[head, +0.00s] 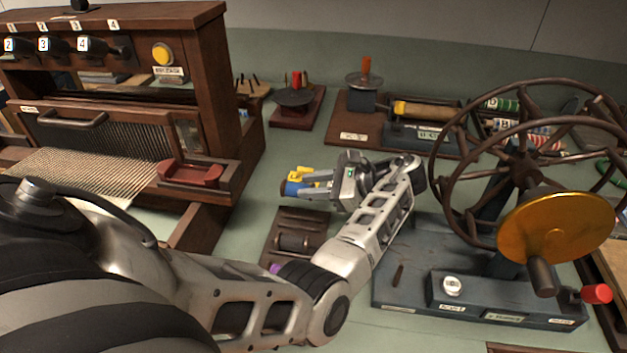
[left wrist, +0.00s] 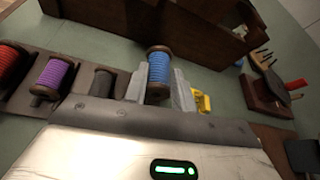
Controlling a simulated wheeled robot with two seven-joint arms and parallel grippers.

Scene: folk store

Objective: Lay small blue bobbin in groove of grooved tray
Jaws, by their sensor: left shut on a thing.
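My left gripper (head: 305,187) is shut on the small blue bobbin (head: 288,188), which has brown ends. In the left wrist view the blue bobbin (left wrist: 158,72) sits between the two fingers (left wrist: 160,90). The brown grooved tray (head: 303,214) lies on the green table just below the gripper in the head view; my arm hides part of it. My right gripper is not in view.
A wooden loom (head: 215,90) stands at left. A wheel machine (head: 500,260) with a brass disc stands at right. A yellow object (head: 304,171) shows beside my gripper. A board with a roller (head: 425,110) and a small dark stand (head: 295,98) are behind.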

